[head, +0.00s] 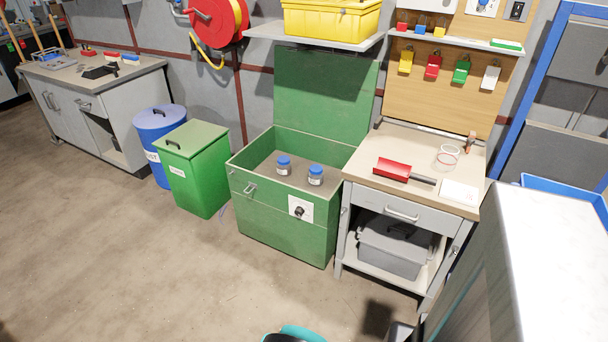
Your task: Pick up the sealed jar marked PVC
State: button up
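Two small jars with blue lids, the left jar (283,168) and the right jar (315,177), stand upright and apart inside an open green chest (282,230). Each has a pale label on its front, but the print is too small to read, so I cannot tell which is marked PVC. The chest's lid (325,100) is raised against the wall behind. My gripper does not show in this view.
A green bin (194,180) with a closed lid and a blue drum (158,130) stand left of the chest. Right of it is a workbench (400,195) with a red-headed tool (392,169). A shelf (315,37) overhangs the chest. The floor in front is clear.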

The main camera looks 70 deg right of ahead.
aim_at(315, 176)
jog(key=z, duration=0.05)
jog(key=i, duration=1.55)
jog(key=z, duration=0.45)
jog(key=i, duration=0.75)
jog(key=z, duration=0.65)
jog(key=i, duration=0.55)
jog(key=z, duration=1)
jog(key=i, duration=0.8)
jog(key=z, duration=0.45)
